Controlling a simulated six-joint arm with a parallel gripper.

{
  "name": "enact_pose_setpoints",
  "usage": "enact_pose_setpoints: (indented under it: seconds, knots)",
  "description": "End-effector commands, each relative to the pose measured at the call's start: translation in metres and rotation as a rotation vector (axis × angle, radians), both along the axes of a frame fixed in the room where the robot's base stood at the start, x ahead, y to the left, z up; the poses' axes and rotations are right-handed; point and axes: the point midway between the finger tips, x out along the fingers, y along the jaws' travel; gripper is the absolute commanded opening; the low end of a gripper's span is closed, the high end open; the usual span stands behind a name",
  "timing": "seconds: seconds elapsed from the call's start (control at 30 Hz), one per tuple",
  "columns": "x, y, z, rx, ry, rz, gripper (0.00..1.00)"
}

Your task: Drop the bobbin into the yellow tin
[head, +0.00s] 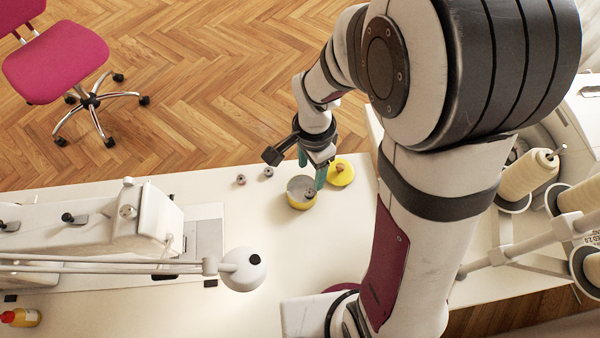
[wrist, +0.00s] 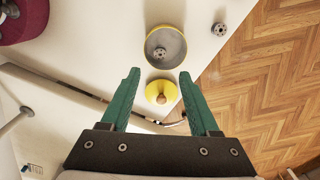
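The yellow tin (head: 293,203) stands open on the white table, its grey inside showing. In the wrist view the tin (wrist: 182,35) is beyond my fingertips, and a small grey bobbin (wrist: 160,53) lies inside it. Two more grey bobbins, one on the left (head: 241,179) and one on the right (head: 267,172), rest on the table left of the tin. One loose bobbin (wrist: 219,29) also shows in the wrist view. My gripper (head: 312,168) is above the table by the tin. Its green fingers (wrist: 159,73) are apart, with nothing held between them.
The yellow lid (head: 343,179) with a wooden knob lies right of the tin; it also shows in the wrist view (wrist: 153,94). A sewing machine (head: 110,228) and lamp head (head: 243,270) stand to the left. Thread cones (head: 528,175) are at right. The table's far edge is close.

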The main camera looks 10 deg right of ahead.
Motion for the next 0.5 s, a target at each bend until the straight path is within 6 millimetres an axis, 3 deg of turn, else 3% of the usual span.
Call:
enact_pose_setpoints:
  seconds: [0.17,0.27,0.5]
  knots:
    - [0.0,0.0,0.001,0.0,-0.001,0.0,0.62]
    - [0.002,0.0,0.014,0.001,-0.006,0.0,0.62]
    - [0.002,0.0,0.089,0.001,-0.009,0.0,0.62]
